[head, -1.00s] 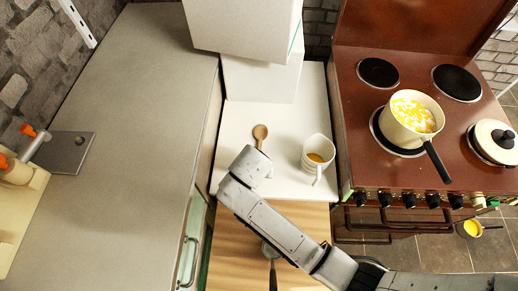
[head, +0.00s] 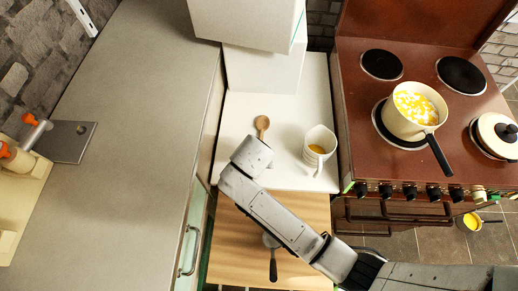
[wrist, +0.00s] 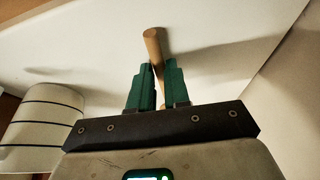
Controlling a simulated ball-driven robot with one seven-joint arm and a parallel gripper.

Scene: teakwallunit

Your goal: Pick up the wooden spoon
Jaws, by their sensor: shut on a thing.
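The wooden spoon (head: 262,123) is at the white counter, in front of the white boxes, its rounded head showing beyond my wrist in the head view. My arm hides the rest of it there. In the wrist view its handle (wrist: 153,42) rises between the two green fingers of my gripper (wrist: 157,76), which are shut on it. The handle leans a little to the left. I cannot tell whether the spoon touches the counter.
The stove (head: 375,95) with a pot (head: 412,112) is further right. White boxes (head: 265,70) stand behind. A grey worktop (head: 135,130) is left.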

